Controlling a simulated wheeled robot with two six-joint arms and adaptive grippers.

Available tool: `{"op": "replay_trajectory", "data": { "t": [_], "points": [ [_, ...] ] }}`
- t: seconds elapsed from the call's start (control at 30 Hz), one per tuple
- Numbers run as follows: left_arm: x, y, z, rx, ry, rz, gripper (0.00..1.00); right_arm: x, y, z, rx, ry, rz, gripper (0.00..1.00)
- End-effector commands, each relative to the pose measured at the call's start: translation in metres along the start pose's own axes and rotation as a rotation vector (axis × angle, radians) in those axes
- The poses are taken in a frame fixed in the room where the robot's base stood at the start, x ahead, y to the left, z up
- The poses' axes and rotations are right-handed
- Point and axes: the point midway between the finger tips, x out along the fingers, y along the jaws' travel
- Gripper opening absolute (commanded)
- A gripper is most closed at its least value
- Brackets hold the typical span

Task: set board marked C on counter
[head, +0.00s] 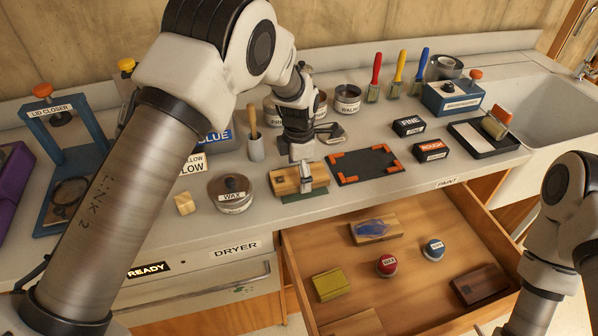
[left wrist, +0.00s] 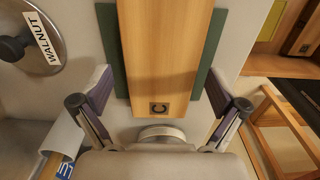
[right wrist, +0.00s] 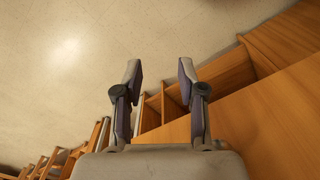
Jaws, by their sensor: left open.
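The wooden board marked C (left wrist: 165,50) lies on a dark green base; its letter plate faces me in the left wrist view. In the head view the board (head: 284,181) rests on the counter (head: 262,226) behind the open drawer. My left gripper (left wrist: 162,92) is open, with one finger on each side of the board's marked end and gaps at both sides. In the head view my left gripper (head: 306,150) is partly hidden by its own wrist. My right gripper (right wrist: 160,72) is open and empty, above the floor beside wooden cabinetry.
The open drawer (head: 440,290) holds boards and two small tins. Brushes and FINE and ROUGH blocks stand farther right.

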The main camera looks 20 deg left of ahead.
Motion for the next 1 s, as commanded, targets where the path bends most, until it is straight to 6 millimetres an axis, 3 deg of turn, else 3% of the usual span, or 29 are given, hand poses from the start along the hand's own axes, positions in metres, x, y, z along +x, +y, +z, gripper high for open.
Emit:
{"op": "replay_trajectory", "data": {
  "t": [0.23,0.6,0.77,1.0],
  "points": [
    [-0.02,0.001,0.001,0.0,-0.003,0.003,0.97,0.004,0.0,0.0,0.0,0.0,0.0,0.4],
    [-0.109,0.001,0.001,0.0,-0.002,0.003,0.97,0.017,0.0,0.0,0.0,0.0,0.0,0.4],
    [-0.123,0.0,0.0,0.0,0.0,0.001,0.97,0.017,0.0,0.0,0.0,0.0,0.0,0.4],
    [-0.124,0.0,0.0,0.0,0.0,0.0,0.97,0.017,0.0,0.0,0.0,0.0,0.0,0.4]
  ]
}}
